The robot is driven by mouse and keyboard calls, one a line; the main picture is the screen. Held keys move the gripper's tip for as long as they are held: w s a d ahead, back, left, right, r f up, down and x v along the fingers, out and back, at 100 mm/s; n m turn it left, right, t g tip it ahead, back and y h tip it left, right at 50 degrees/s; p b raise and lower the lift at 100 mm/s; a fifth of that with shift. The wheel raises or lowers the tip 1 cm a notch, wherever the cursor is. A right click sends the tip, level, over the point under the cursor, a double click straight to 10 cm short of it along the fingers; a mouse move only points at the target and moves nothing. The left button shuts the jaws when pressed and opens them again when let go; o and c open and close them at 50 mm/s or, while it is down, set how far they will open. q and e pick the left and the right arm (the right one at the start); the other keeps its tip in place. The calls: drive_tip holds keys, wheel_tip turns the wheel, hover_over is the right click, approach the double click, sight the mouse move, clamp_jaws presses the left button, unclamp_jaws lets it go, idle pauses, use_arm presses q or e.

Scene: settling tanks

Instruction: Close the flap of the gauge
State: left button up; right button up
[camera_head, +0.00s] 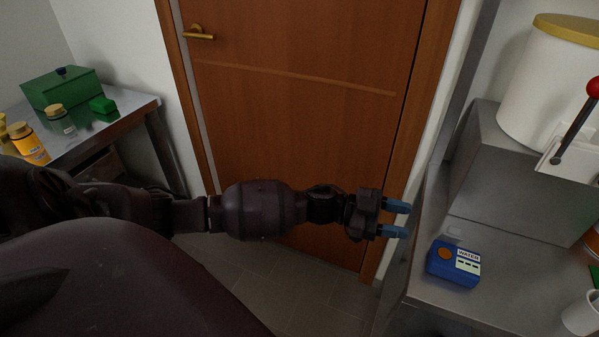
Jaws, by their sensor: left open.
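A small blue box (440,264) with an orange round spot and a white label reading "WATER" lies on the metal counter at the right; it looks like the gauge. I cannot make out its flap or tell how far it stands open. My left gripper (406,219) reaches across from the left, with its two blue fingers apart and nothing between them. Its fingertips point right, up and to the left of the blue box in the picture, and appear apart from it. My right gripper is not in view.
The metal counter (420,290) has a raised block (480,180) bearing a white drum (545,85). A red-knobbed lever (575,130) and a white cup (582,315) are at the right. A closed door (290,120) is behind my arm. A left table holds a green box (60,92) and bottles.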

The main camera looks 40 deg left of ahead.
use_arm(q)
drive_tip(key=s+a+f+n+t+y+p, duration=0.1)
drive_tip(key=s+a+f+n+t+y, duration=0.2)
drive_tip(key=s+a+f+n+y, duration=0.2)
drive_tip(key=s+a+f+n+t+y+p, duration=0.2)
drive_tip(key=s+a+f+n+y, duration=0.3)
drive_tip(key=s+f+n+y, duration=0.4)
drive_tip(key=shift+s+f+n+t+y, duration=0.2)
drive_tip(key=shift+s+n+t+y, duration=0.3)
drive_tip(key=shift+s+y, duration=1.1)
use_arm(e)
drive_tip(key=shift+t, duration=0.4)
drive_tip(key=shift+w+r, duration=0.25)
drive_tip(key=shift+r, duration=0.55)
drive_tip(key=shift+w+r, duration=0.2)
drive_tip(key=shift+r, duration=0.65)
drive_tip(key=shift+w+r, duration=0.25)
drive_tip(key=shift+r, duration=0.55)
use_arm(q)
drive_tip(key=shift+s+a+h, duration=0.1)
drive_tip(key=shift+s+h, duration=0.35)
drive_tip(key=shift+h, duration=0.05)
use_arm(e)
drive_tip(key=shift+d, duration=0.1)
